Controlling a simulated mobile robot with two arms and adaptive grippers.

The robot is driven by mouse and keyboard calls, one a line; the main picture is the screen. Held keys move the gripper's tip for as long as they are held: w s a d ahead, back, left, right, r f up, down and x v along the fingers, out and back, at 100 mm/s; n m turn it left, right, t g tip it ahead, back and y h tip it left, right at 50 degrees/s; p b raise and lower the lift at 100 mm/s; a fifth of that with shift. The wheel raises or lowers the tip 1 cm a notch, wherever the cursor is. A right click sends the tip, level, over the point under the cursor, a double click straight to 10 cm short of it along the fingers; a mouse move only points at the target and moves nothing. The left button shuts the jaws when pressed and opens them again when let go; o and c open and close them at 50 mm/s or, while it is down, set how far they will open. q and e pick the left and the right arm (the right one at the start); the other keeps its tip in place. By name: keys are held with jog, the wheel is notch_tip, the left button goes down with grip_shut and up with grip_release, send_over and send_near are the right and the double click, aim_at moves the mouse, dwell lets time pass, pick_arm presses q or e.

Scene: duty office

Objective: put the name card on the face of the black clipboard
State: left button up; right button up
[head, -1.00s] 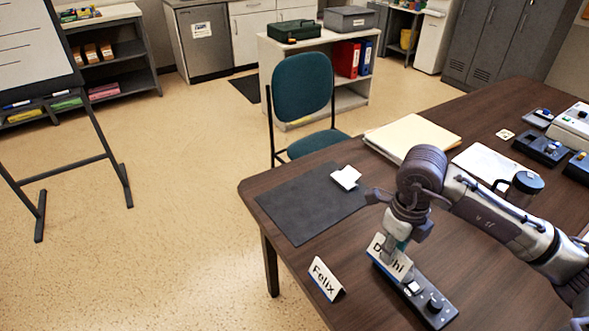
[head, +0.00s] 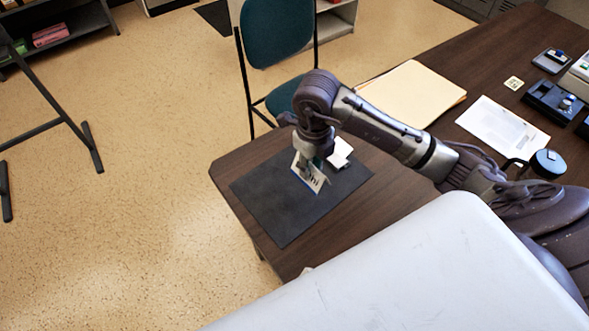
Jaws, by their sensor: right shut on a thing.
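The name card (head: 313,181) is a white folded card with black letters, of which "hi" shows. My right gripper (head: 308,166) is shut on it, pointing down, and partly covers it. My left gripper is not in view.
A stack of cream folders (head: 411,93), a white sheet (head: 503,126) and a dark mug (head: 547,163) stand to the right on the brown desk. A teal chair (head: 277,35) is behind it. A large pale surface blocks the view of the desk's front.

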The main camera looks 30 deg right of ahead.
aim_at(295, 163)
jog(key=w+f, duration=0.1)
jog(key=w+a, duration=0.1)
jog(key=w+a+f, duration=0.1)
jog(key=shift+w+f, duration=0.35)
jog(key=shift+w, duration=0.05)
jog(key=shift+f+p, duration=0.5)
jog(key=shift+f, duration=1.45)
jog(key=shift+f, duration=0.2)
jog(key=o, duration=0.8)
jog(key=shift+r, duration=0.1)
notch_tip(295, 163, up, 12)
jog(key=shift+r+b, duration=0.15)
jog(key=shift+b, duration=0.4)
jog(key=shift+a, duration=0.1)
